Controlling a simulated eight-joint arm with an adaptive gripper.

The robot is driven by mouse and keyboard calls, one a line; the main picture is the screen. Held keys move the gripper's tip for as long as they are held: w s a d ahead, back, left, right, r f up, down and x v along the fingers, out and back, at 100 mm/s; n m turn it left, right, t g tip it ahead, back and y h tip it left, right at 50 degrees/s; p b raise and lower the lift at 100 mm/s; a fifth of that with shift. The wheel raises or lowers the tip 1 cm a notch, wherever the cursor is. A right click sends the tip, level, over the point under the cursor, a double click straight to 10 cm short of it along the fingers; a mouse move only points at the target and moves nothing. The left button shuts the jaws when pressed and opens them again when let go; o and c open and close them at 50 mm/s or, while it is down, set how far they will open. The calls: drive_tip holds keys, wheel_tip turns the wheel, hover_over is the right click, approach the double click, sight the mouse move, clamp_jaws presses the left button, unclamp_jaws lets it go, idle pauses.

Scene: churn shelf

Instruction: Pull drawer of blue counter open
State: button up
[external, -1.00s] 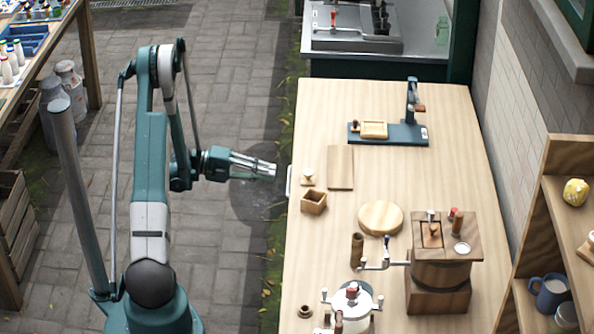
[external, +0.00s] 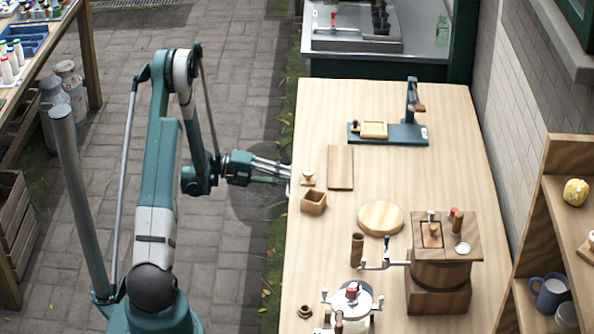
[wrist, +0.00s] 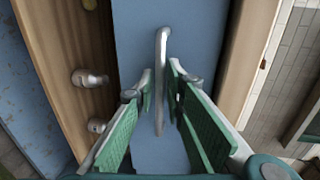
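The blue drawer front (wrist: 205,30) of the counter fills the middle of the wrist view. A silver bar handle (wrist: 162,45) runs lengthwise down its centre. My gripper (wrist: 160,88) is open, with one green-padded finger on each side of the handle and visible gaps to it. In the external view my gripper (external: 284,173) is at the left edge of the counter's wooden top (external: 310,110), where the handle is mostly hidden by the fingers. The drawer appears closed.

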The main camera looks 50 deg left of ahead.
drive_tip(key=shift+w+d, duration=0.1)
clamp_jaws()
drive_tip(key=f+v, duration=0.3)
drive_tip(key=v, duration=1.3)
drive_tip(key=s+a+f+b+v, duration=0.1)
drive_tip(key=f+v, duration=0.2)
drive_tip(key=v, duration=1.3)
drive_tip(key=shift+f, duration=0.4)
drive_tip(key=shift+a, duration=0.1)
unclamp_jaws()
